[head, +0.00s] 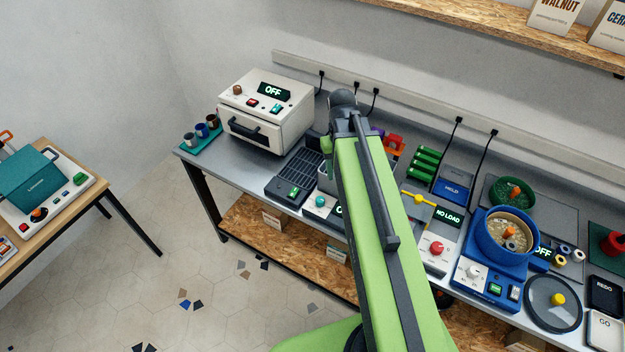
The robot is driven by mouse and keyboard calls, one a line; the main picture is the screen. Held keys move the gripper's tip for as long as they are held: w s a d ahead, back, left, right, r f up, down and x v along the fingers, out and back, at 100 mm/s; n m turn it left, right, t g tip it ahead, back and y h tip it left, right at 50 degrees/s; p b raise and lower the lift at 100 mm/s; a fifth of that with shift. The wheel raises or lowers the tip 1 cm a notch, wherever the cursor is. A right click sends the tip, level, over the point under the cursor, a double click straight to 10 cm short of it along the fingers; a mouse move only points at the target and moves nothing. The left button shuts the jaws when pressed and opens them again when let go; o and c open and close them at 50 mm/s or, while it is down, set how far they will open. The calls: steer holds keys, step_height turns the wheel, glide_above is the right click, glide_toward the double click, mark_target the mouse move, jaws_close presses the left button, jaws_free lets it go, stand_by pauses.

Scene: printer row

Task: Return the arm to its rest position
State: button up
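My green arm rises from the bottom of the head view and reaches up over the workbench (232,169). Its dark joint is at the top, in front of the wall. A small green part of my arm shows just left of the upper link. The rest of the arm beyond that joint is hidden behind the link. My gripper does not show, so I cannot see whether it is open or holds anything.
A white oven (290,108) reading OFF stands left of my arm, beside a teal tray of cups (201,134). Right are a NO LOAD panel (447,216), a blue machine with a round bowl (490,262) and a round lid (553,303). A wooden shelf (480,18) hangs above.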

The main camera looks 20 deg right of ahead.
steer(key=a+n, duration=0.1)
steer(key=a, duration=1.2)
steer(key=shift+t, duration=0.4)
